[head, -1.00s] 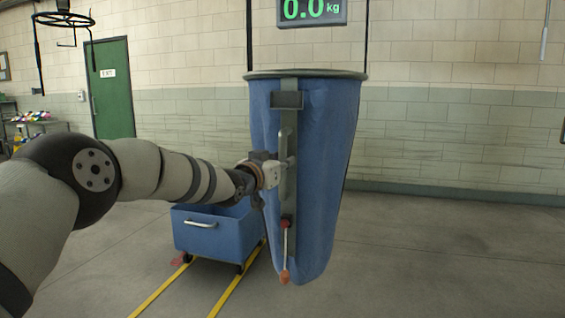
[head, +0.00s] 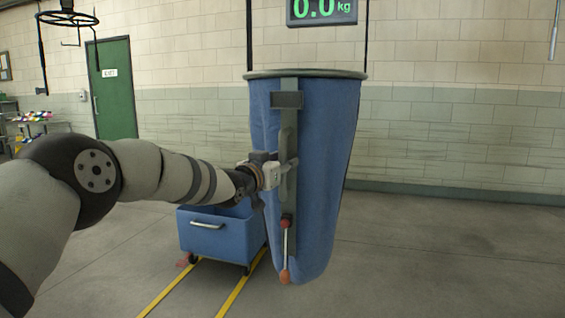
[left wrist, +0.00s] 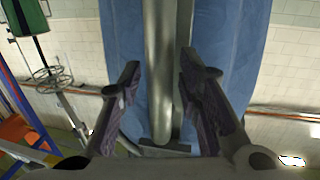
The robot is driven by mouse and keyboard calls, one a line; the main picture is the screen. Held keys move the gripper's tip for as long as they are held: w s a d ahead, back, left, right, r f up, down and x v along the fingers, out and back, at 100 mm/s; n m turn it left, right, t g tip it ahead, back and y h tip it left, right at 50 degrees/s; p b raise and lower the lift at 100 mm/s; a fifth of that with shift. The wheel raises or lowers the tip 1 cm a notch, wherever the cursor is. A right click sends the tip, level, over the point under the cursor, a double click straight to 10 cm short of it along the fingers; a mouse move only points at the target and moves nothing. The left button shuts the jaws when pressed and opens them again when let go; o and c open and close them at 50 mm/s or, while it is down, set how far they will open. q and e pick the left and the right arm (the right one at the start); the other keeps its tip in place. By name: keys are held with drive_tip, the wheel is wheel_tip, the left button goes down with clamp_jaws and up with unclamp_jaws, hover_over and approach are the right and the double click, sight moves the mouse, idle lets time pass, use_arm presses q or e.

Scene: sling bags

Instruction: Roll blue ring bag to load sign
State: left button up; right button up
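The blue bag (head: 325,150) hangs upright in the middle of the head view, from a grey-green ring rim (head: 305,74) on two dark straps. A grey strip with an upright handle bar runs down its front. My left gripper (head: 284,172) is at this bar. A hanging display (head: 322,9) reads 0.0 kg, above and behind the bag. My right gripper is out of view.
A blue wheeled cart (head: 215,232) stands on the floor behind the bag's lower left, by yellow lines (head: 240,288). A red-tipped lever (head: 286,250) hangs on the bag's front. A green door (head: 112,90) is at back left. Open floor lies to the right.

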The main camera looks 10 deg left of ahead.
use_arm(q)
drive_tip(key=shift+s+r, duration=0.1)
drive_tip(key=shift+s+a, duration=0.1)
drive_tip(key=shift+s, duration=0.25)
drive_tip(key=v, duration=1.1)
drive_tip(key=shift+a, duration=0.1)
idle(0.4)
